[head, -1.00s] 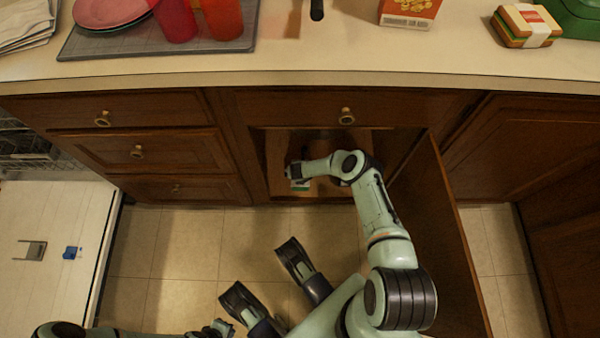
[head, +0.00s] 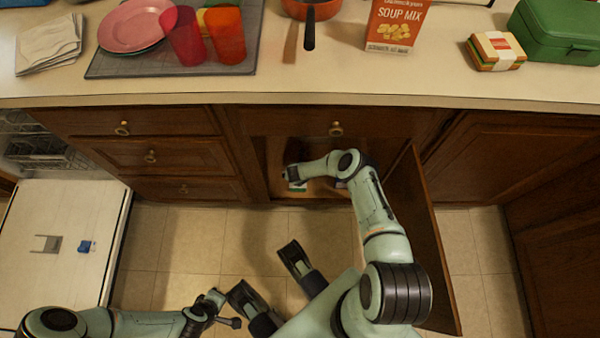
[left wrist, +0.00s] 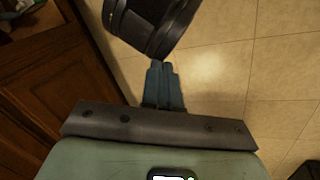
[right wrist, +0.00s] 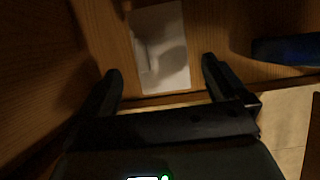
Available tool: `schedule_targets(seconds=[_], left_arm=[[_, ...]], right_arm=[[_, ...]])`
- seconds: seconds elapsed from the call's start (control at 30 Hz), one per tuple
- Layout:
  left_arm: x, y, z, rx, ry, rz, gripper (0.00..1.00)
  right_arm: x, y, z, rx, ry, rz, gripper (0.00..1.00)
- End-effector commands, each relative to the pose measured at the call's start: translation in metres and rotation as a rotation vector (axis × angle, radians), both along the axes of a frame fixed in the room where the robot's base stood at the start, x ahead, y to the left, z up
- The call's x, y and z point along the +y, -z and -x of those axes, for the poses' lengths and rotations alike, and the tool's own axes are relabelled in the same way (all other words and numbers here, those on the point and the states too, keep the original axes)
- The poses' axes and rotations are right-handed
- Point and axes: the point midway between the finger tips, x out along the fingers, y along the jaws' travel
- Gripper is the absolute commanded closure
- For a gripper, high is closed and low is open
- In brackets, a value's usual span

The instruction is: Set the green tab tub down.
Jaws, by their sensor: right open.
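The green tab tub (head: 297,187) shows as a small white and green patch at the front of the open cabinet under the sink, mostly hidden by my right gripper (head: 291,174). In the right wrist view, a pale box-like surface (right wrist: 160,45), likely the tub, lies on the wooden cabinet floor just beyond and between the open fingertips (right wrist: 161,68). I see no finger clearly touching it. My left gripper (head: 217,303) is low over the floor tiles. In the left wrist view its fingers (left wrist: 164,85) are together with nothing between them.
The open cabinet door (head: 432,240) stands right of my right arm. A dark blue object (right wrist: 285,50) lies right of the right gripper. The lowered dishwasher door (head: 65,245) is at left. The counter above holds plates (head: 135,28), cups, a pan and a soup mix box (head: 393,25).

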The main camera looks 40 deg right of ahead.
Motion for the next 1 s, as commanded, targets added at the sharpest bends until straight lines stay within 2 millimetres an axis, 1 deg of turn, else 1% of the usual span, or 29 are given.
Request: schedule_targets(seconds=[0.03,0.2,0.4,0.6,1.0], left_arm=[[-0.005,-0.012,0.009,0.023,0.011,0.013,1.00],[-0.018,-0.035,0.037,0.100,0.042,0.048,1.00],[-0.026,-0.053,0.059,0.160,0.065,0.073,1.00],[-0.029,-0.057,0.066,0.182,0.072,0.082,1.00],[-0.029,-0.056,0.066,0.182,0.072,0.081,1.00]], right_arm=[[0.002,-0.010,0.002,0.000,0.000,-0.001,0.00],[0.007,-0.027,0.007,0.000,0.000,-0.001,0.00],[0.011,-0.040,0.012,0.001,0.000,-0.001,0.00],[0.012,-0.041,0.014,0.001,0.000,0.000,0.00],[0.012,-0.041,0.014,0.001,0.000,-0.001,0.00]])
